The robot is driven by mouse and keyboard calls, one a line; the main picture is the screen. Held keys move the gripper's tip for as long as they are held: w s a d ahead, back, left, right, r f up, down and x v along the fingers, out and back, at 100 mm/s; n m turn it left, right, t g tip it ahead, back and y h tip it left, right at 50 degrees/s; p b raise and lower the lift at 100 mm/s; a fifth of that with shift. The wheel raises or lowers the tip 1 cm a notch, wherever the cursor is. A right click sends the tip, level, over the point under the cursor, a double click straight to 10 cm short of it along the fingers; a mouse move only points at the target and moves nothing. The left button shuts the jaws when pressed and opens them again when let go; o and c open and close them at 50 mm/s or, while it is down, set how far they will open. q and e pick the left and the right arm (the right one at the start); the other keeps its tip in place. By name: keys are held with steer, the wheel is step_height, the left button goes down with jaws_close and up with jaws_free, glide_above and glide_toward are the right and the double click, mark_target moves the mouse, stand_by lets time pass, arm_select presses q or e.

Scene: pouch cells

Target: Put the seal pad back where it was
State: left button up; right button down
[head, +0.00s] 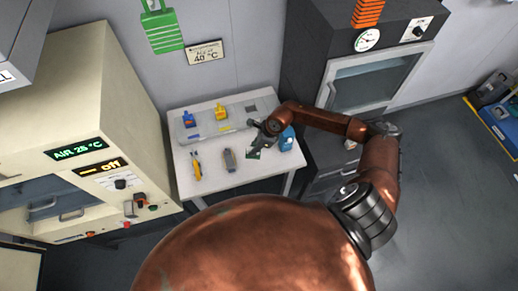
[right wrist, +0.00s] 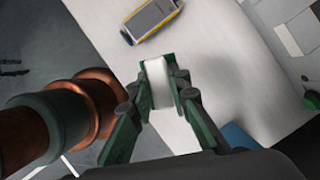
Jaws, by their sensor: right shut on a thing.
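My right gripper (head: 257,146) reaches over the right part of the white table (head: 216,178). In the right wrist view my right gripper (right wrist: 160,88) is shut on a pale white block (right wrist: 158,82), which looks like the seal pad. The block sits between the green fingertips, over the bare tabletop. Whether it touches the table, I cannot tell. In the head view the block is mostly hidden by the gripper. My left gripper is not in view.
A blue bottle (head: 287,139) stands right of the gripper.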

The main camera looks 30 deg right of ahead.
steer(key=d+f, duration=0.1)
steer(key=w+d+f, duration=0.1)
steer(key=f, duration=0.1)
steer(key=w+d+f, duration=0.1)
steer(key=d+f, duration=0.1)
steer(key=shift+w+f, duration=0.2)
steer(key=shift+f, duration=0.05)
steer(key=shift+w+d+f+p, duration=0.15)
steer(key=shift+f+p, duration=0.7)
steer(key=shift+f, duration=0.95)
steer(key=c, duration=1.8)
jaws_free()
steer(key=shift+d, duration=0.1)
steer(key=b+v, duration=0.2)
steer(key=v, duration=1)
